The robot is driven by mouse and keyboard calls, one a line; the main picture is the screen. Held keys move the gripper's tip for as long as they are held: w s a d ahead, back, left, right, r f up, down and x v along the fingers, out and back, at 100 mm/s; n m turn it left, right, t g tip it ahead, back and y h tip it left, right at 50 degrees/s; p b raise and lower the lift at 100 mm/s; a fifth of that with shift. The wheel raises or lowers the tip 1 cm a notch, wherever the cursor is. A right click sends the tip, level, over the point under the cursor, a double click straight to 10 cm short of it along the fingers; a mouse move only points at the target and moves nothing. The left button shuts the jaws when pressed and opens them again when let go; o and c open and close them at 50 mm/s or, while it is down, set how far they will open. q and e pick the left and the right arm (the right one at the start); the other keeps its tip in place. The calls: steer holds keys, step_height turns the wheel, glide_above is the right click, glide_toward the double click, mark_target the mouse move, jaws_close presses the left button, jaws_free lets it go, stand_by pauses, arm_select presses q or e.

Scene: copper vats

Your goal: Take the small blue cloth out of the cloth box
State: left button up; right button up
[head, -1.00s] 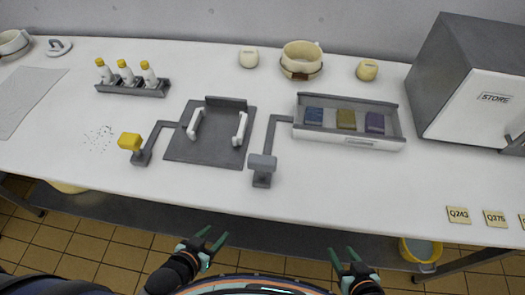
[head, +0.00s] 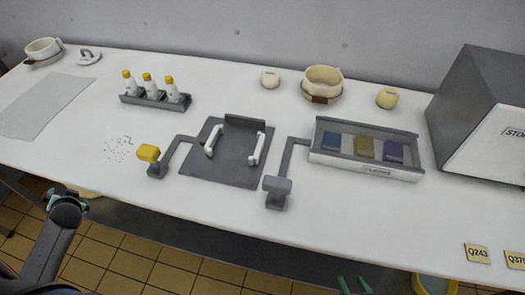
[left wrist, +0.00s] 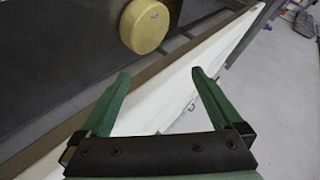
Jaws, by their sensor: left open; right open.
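The cloth box (head: 365,172) is a long grey tray with a pale labelled front, right of the middle of the table in the head view. Three folded cloths lie in it side by side. The small blue cloth (head: 332,143) is leftmost, then an olive one (head: 364,148) and a purple one (head: 393,152). My left gripper (head: 68,196) is at the table's front left edge, far from the box. Its open, empty jaws show in the left wrist view (left wrist: 160,76). My right gripper (head: 352,283) is open at the bottom edge, below the box and mostly cut off.
A bottle rack (head: 155,100) stands behind. A grey store cabinet (head: 475,110) is at right. The table front before the box is clear.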

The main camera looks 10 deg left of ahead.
arm_select(q)
steer(key=s+a+r+n+g+y, duration=0.3)
steer(key=a+r+n, duration=0.2)
steer(key=a+r, duration=0.8)
steer(key=w+d+f+n+t+h, duration=0.3)
steer(key=w+d+h, duration=0.2)
steer(key=w+d, duration=1.3)
steer(key=w+d+r+m+t+h, duration=0.1)
steer(key=w+d+r+h, duration=0.15)
steer(key=w+d, duration=0.55)
steer(key=w+d+r+m+t+h, duration=0.1)
steer(key=w+d+r+h, duration=0.2)
steer(key=d, duration=1)
steer(key=w+d+r+m+h, duration=0.2)
steer(key=d+r+h, duration=0.1)
steer(key=d, duration=1.1)
step_height(320, 180, up, 4)
steer(key=f+m+g, duration=0.1)
steer(key=m+g, duration=0.4)
steer(key=g, duration=0.1)
glide_above(277, 182)
steer(key=s, duration=0.2)
steer(key=shift+y, duration=0.45)
steer(key=f, duration=0.3)
steer(key=w+f, duration=0.1)
steer(key=f, duration=0.3)
steer(key=w+f, duration=0.1)
steer(key=f, duration=0.3)
